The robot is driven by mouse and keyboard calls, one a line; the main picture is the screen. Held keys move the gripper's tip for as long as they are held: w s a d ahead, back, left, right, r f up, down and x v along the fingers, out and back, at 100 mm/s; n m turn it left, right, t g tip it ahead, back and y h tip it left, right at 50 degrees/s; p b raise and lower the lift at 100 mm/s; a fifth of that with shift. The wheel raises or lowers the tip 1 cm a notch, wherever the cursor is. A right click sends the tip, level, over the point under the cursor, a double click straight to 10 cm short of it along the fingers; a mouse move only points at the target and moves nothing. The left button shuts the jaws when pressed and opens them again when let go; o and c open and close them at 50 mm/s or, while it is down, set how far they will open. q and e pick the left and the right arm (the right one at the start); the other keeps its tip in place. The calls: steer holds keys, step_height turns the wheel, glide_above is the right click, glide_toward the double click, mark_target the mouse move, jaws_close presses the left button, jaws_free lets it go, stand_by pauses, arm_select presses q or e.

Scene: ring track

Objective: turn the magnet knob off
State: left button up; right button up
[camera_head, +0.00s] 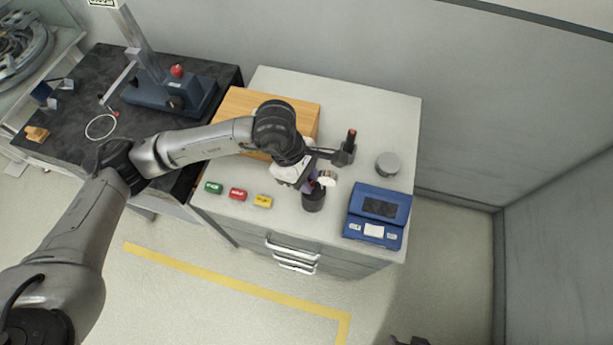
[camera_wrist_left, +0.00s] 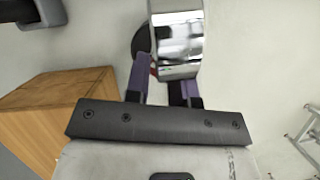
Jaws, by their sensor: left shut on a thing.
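My left gripper (camera_head: 318,182) reaches over the white-topped cabinet (camera_head: 375,110) and is shut on a shiny metal piece (camera_wrist_left: 178,45), seen between its purple-sided fingers in the left wrist view. A small red spot shows beside one finger there. Below the gripper in the head view is a dark cylinder (camera_head: 313,200); I cannot tell whether they touch. A dark upright block with a red top (camera_head: 348,148) stands right of the wrist, a thin rod running from it toward my gripper. I cannot make out which part is the magnet knob. A dark piece at the bottom edge may be my right gripper (camera_head: 410,341).
A wooden box (camera_head: 235,104) stands behind my arm. A blue device (camera_head: 377,215) and a grey round piece (camera_head: 387,164) are on the right. A stand (camera_head: 170,95) occupies the dark table.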

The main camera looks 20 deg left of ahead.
arm_select(q)
jaws_close()
steer(key=shift+f+n+t+b, duration=0.15)
steer(key=shift+n+t+b, duration=0.25)
steer(key=shift+n+b, duration=0.25)
steer(key=shift+s+n+t+b, duration=0.15)
steer(key=shift+n+t+b, duration=0.3)
steer(key=shift+n, duration=1.2)
steer(key=o, duration=0.7)
jaws_free()
steer(key=shift+c, duration=0.2)
steer(key=shift+r, duration=0.25)
steer(key=p+v, duration=0.1)
steer(key=v, duration=1.2)
steer(key=shift+r+p, duration=0.35)
